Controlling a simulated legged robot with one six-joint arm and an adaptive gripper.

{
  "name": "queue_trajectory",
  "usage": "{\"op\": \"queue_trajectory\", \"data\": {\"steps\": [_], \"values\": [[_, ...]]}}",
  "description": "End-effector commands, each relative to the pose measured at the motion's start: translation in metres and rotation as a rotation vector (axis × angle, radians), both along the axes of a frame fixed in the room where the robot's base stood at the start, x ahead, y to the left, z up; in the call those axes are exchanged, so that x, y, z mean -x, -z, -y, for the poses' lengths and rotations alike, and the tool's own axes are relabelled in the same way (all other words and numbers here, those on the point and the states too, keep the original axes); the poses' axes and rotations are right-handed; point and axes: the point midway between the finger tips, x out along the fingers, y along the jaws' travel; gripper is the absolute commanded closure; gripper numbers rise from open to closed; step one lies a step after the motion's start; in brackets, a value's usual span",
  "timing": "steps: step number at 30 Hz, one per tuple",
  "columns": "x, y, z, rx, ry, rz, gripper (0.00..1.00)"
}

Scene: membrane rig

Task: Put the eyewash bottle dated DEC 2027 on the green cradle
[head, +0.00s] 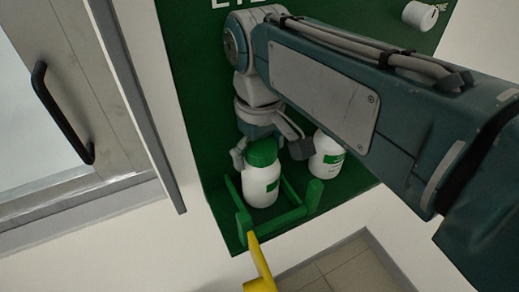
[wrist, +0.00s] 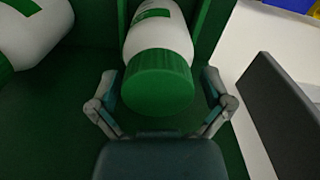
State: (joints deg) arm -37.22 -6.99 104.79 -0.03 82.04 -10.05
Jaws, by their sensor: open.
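A white bottle with a green cap (head: 261,190) stands within the rails of the green cradle (head: 296,214), on the green board's shelf. Its green cap (wrist: 158,82) faces me in the wrist view. My gripper (head: 270,150) is at the cap end, and in the wrist view its fingers (wrist: 160,84) are spread on both sides of the cap, with gaps showing. A second white bottle (head: 327,162) stands to the right in the head view, partly behind my arm. It also shows at the upper left of the wrist view (wrist: 32,35). No date is readable on either bottle.
The green board (head: 200,95) rises behind the shelf. A door with a black handle (head: 62,112) is at the left. A yellow object (head: 259,264) is below the cradle. A white round fitting (head: 420,15) is at the upper right. A dark panel (wrist: 275,105) is right of my gripper.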

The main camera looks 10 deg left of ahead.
Motion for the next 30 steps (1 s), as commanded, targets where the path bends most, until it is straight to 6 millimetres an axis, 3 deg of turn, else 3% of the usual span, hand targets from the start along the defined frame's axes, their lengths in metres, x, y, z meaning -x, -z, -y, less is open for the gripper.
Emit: {"op": "queue_trajectory", "data": {"steps": [8,21,30], "values": [[0.000,-0.010,0.000,-0.001,0.000,0.001,0.00],[-0.001,-0.095,-0.002,-0.001,0.000,0.002,0.00],[-0.001,-0.119,-0.002,0.001,0.000,-0.001,0.00]]}}
